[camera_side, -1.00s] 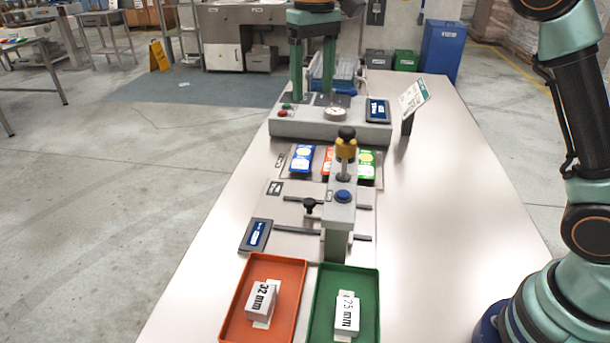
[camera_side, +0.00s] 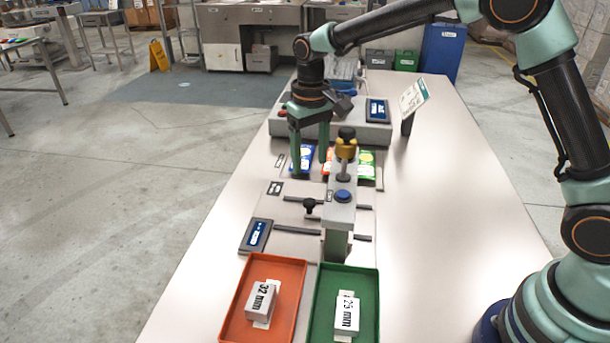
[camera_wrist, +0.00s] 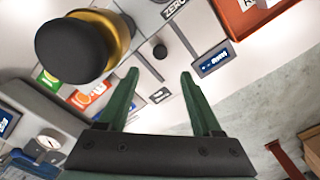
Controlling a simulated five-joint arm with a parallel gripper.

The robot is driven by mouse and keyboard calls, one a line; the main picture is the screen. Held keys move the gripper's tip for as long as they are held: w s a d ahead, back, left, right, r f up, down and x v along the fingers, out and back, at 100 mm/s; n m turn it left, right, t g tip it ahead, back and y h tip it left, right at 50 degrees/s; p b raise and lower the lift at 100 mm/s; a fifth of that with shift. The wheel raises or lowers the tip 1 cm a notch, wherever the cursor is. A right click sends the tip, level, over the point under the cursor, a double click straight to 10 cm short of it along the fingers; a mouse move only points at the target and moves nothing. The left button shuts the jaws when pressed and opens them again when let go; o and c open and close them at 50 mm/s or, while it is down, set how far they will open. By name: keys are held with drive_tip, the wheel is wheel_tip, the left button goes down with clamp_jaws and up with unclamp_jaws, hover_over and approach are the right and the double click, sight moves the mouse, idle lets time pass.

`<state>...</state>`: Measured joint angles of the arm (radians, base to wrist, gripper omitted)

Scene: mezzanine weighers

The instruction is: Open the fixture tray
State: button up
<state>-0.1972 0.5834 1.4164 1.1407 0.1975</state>
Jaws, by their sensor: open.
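The fixture tray appears to be the low grey plate (camera_side: 285,216) with dark rails in the middle of the table, and a small black knob (camera_side: 310,205) stands on it. The knob also shows in the wrist view (camera_wrist: 160,52), beyond the fingertips. My gripper (camera_side: 310,168) is open and empty, pointing down over the far side of the plate, near the coloured cards. In the wrist view its two green fingers (camera_wrist: 160,75) are spread apart. I cannot tell its exact height. It does not touch the knob.
A post with a yellow-and-black knob (camera_side: 346,150) and blue button stands close right of my gripper. A blue card (camera_side: 303,157) and green card (camera_side: 366,165) lie beyond. Orange (camera_side: 238,310) and green (camera_side: 318,318) trays hold blocks in front. The right table side is clear.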

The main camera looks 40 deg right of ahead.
sight(310, 201)
wheel_tip(310, 201, down, 10)
drive_tip(key=shift+f, duration=0.1)
idle(0.4)
clamp_jaws()
idle(1.2)
